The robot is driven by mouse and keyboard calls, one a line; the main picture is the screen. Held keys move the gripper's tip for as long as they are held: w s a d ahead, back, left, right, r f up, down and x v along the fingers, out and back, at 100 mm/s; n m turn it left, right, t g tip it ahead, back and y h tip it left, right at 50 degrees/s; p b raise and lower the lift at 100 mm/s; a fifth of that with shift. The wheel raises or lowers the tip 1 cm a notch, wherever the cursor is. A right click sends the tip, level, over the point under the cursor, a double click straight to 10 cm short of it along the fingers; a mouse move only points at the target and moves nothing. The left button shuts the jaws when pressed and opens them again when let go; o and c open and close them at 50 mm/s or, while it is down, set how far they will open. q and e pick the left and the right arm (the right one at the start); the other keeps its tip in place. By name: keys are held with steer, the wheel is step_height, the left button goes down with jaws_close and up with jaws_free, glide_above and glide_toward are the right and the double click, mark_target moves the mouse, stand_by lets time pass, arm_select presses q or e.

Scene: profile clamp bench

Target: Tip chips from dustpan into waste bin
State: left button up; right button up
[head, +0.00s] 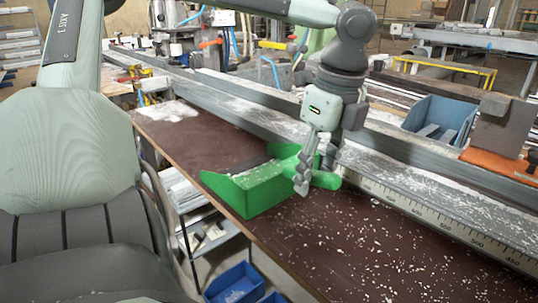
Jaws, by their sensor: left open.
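The green dustpan (252,190) lies on the dark brown bench top (190,146) near its front edge, with its pan to the left and its handle (326,181) to the right. My left gripper (308,172) points down at the handle, open, its fingers overlapping the handle in the picture. Whether they touch it is unclear. The pan's inside is mostly hidden by its green wall, so I cannot tell what it holds. Pale chips (385,240) are scattered over the bench right of the dustpan. No container is clearly marked as the waste bin. My right gripper is out of view.
A long metal rail with a scale (440,212) runs behind the dustpan. A blue-grey box (440,116) stands behind the rail at right. Blue bins (233,284) sit low below the bench's front edge. A pale chip pile (168,111) lies at the far left.

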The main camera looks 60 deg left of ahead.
arm_select(q)
jaws_close()
steer(key=shift+r, duration=0.1)
stand_by(0.3)
step_height(320, 180, up, 12)
stand_by(0.7)
step_height(320, 180, down, 12)
steer(key=shift+f, duration=0.1)
stand_by(0.6)
